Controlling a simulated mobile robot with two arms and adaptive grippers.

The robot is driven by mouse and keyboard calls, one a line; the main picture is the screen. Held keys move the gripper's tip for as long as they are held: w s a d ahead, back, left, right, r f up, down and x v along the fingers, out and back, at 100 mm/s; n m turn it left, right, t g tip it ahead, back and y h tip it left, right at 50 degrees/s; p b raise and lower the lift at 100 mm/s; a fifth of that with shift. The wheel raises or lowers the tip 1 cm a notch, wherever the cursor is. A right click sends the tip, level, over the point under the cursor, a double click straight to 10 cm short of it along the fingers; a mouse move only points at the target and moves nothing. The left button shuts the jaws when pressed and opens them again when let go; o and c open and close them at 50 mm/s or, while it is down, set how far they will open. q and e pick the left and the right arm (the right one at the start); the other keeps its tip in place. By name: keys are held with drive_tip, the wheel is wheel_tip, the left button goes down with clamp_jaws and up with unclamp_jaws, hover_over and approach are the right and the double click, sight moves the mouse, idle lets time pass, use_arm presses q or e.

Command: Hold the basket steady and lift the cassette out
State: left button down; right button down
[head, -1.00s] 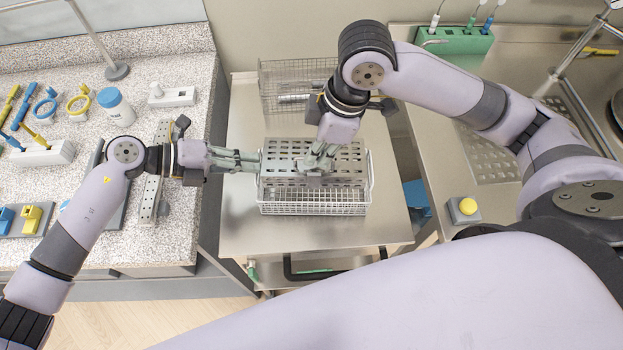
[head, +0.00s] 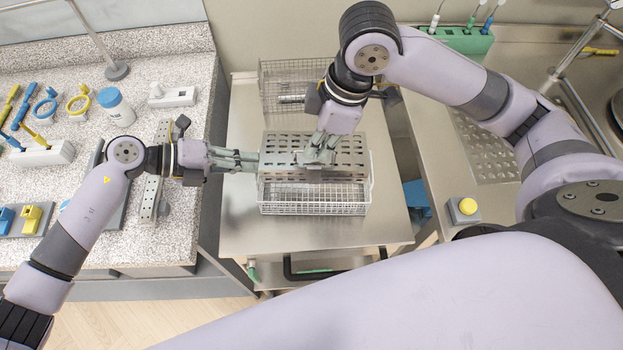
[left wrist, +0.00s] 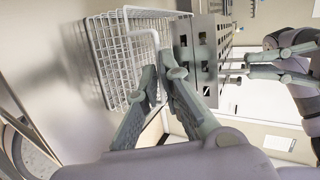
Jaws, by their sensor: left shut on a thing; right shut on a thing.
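The wire basket (head: 313,207) stands on the steel cart top in the head view, and its mesh side shows in the left wrist view (left wrist: 112,62). My left gripper (head: 258,160) is shut on the basket at its left side. The cassette (head: 348,148), a perforated metal box, is above the basket in the grip of my right gripper (head: 318,158). In the left wrist view the cassette (left wrist: 212,42) stands out from the basket's open side. My left fingers (left wrist: 163,85) close around the basket's wire handle there.
A second wire basket (head: 284,75) stands at the back of the cart (head: 300,235). A counter (head: 80,245) with a bottle (head: 113,105) and tools is at left. A sink unit with a yellow button (head: 466,207) is at right.

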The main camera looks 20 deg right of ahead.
use_arm(q)
drive_tip(key=shift+s+a+f, duration=0.1)
drive_tip(key=shift+f, duration=0.3)
drive_tip(key=c, duration=1.8)
unclamp_jaws()
drive_tip(key=shift+r, duration=0.1)
use_arm(e)
drive_tip(key=shift+w, duration=0.1)
use_arm(q)
drive_tip(key=shift+o, duration=0.6)
drive_tip(key=shift+r, duration=0.2)
use_arm(e)
drive_tip(key=shift+f, duration=0.1)
use_arm(q)
drive_tip(key=v, duration=1.1)
drive_tip(key=shift+w+a, duration=0.2)
drive_tip(key=shift+a, duration=0.1)
drive_tip(key=shift+r, duration=0.15)
